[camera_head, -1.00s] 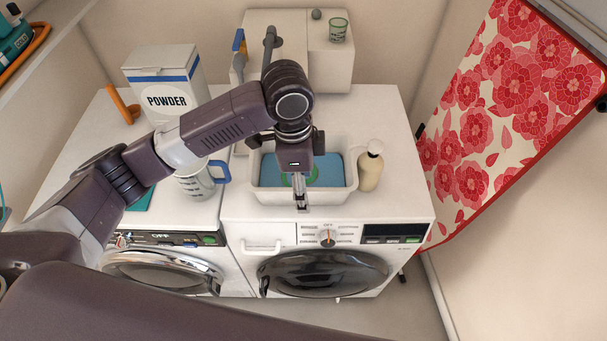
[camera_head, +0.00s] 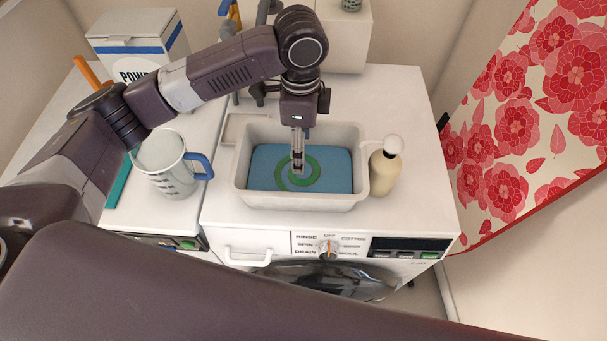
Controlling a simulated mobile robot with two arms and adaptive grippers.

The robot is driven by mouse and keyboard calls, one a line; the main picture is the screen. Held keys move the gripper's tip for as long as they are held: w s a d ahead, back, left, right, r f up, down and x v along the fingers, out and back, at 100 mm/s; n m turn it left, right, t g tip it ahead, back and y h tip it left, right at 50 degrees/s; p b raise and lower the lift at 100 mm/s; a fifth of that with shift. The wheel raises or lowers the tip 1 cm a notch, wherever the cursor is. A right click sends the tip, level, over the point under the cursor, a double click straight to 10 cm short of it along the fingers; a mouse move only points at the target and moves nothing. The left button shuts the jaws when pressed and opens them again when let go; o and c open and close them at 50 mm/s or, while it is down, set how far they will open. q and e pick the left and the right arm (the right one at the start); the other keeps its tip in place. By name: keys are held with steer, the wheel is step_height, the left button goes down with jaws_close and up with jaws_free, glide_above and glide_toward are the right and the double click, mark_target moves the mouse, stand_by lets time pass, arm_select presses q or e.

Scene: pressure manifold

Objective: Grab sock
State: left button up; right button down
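A pale basin (camera_head: 360,160) stands on the washing machine top. Inside it is a flat blue surface (camera_head: 265,165) with a green ring-shaped item (camera_head: 282,180) on or in it. I cannot make out a clear sock shape, nor tell whether the green item is one. My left gripper (camera_head: 298,170) points down into the basin, with its fingertips over the middle of the green ring. The fingers look close together and are seen nearly edge-on, so their opening and any hold are unclear. My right gripper is out of view.
A cream pump bottle (camera_head: 385,172) stands right of the basin. A measuring jug (camera_head: 170,170) with a blue handle and a powder box (camera_head: 137,48) are on the left. A floral ironing board (camera_head: 520,120) leans at the right. The machine's front right top is clear.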

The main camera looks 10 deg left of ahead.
mark_target(294, 182)
arm_select(q)
steer(key=shift+w+f, duration=0.15)
steer(key=shift+f, duration=0.7)
steer(key=f, duration=0.1)
steer(key=f+p, duration=0.1)
steer(key=f, duration=0.3)
steer(key=shift+s+f+p, duration=0.15)
steer(key=shift+s+p, duration=0.2)
steer(key=shift+s, duration=0.05)
steer(key=shift+f, duration=0.45)
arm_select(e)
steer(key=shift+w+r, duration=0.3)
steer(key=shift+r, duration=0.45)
arm_select(q)
steer(key=c, duration=1)
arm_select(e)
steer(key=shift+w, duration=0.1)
arm_select(q)
steer(key=shift+r, duration=0.1)
